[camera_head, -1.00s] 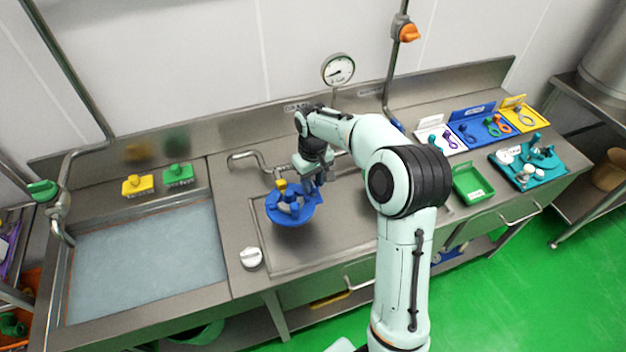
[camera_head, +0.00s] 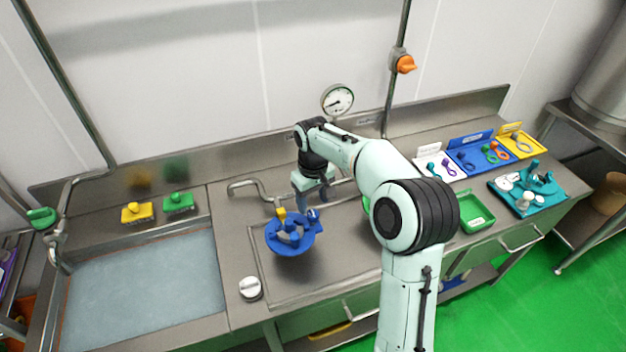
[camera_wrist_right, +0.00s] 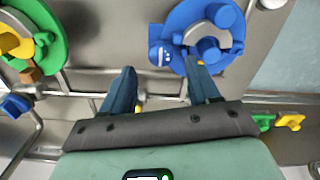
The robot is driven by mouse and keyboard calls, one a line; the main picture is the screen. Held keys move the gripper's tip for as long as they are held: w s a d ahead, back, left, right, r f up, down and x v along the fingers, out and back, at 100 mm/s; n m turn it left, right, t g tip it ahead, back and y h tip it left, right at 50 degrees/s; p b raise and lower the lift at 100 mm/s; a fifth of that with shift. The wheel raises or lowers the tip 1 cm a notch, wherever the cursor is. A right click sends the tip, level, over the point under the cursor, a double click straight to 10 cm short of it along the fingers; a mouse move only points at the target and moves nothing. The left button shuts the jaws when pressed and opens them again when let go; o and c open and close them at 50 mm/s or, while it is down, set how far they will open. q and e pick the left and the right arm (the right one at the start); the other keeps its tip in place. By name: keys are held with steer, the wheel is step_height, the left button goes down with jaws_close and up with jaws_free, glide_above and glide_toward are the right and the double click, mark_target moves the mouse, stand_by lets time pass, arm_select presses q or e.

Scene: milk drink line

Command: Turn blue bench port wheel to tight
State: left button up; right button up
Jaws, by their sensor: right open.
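The blue bench port (camera_head: 275,243) sits on the steel bench, a round blue body with blue knobs on top and a yellow piece at its back edge. It also shows at the top of the right wrist view (camera_wrist_right: 180,22). My right gripper (camera_head: 303,197) is just behind the port in the head view. In the wrist view the two fingers (camera_wrist_right: 162,80) are apart with nothing between them; the right fingertip appears close to the port's edge, and I cannot tell whether it touches. Which knob is the wheel, and how tight it is, I cannot tell. My left gripper is not in view.
A green port (camera_wrist_right: 52,45) with yellow parts stands to the left in the wrist view. A bent steel pipe (camera_head: 250,188) runs behind the blue port. A white knob (camera_head: 250,288) is at front left. A water-filled sink (camera_head: 145,280) lies left; trays (camera_head: 470,212) stand right.

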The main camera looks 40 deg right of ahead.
mark_target(313, 213)
step_height(313, 213, up, 9)
stand_by(0.3)
stand_by(0.5)
